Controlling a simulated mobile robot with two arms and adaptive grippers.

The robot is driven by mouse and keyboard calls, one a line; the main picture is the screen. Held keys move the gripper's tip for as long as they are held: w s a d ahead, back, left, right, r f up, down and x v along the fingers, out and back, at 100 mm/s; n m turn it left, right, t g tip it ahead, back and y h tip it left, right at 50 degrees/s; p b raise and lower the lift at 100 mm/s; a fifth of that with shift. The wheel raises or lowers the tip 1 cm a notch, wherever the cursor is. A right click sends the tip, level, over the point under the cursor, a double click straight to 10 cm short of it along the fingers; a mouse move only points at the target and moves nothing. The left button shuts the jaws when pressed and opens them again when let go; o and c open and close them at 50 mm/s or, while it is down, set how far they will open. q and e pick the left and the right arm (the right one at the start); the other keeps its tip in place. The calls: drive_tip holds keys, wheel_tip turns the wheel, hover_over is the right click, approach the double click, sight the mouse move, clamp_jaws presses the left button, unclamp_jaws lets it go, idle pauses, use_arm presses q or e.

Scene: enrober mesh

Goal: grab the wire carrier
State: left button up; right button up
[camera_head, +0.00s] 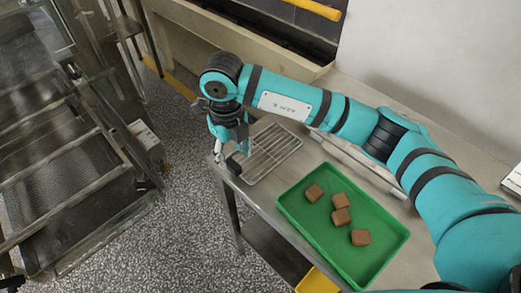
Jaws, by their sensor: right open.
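The wire carrier (274,147), a flat rack of thin metal bars, lies on the left end of the steel table, left of the green tray. My right gripper (232,152) points down at the carrier's left edge, near the table's left end. It is open, and I see nothing between its fingers. Whether it touches the carrier's edge I cannot tell. My forearm and wrist hide the carrier's far left part. I do not make out my left gripper in this view.
A green tray (290,205) with several brown blocks (341,217) stands right of the carrier on the steel table (350,90). A machine with a mesh belt (75,205) stands at the left, across a strip of speckled floor (190,215). A yellow item (316,281) shows below the table's front edge.

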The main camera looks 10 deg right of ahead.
sight(233, 164)
drive_tip(key=f, duration=0.2)
drive_tip(key=f+p, duration=0.1)
drive_tip(key=f, duration=0.1)
drive_tip(key=shift+s+a, duration=0.1)
drive_tip(key=shift+s, duration=0.15)
clamp_jaws()
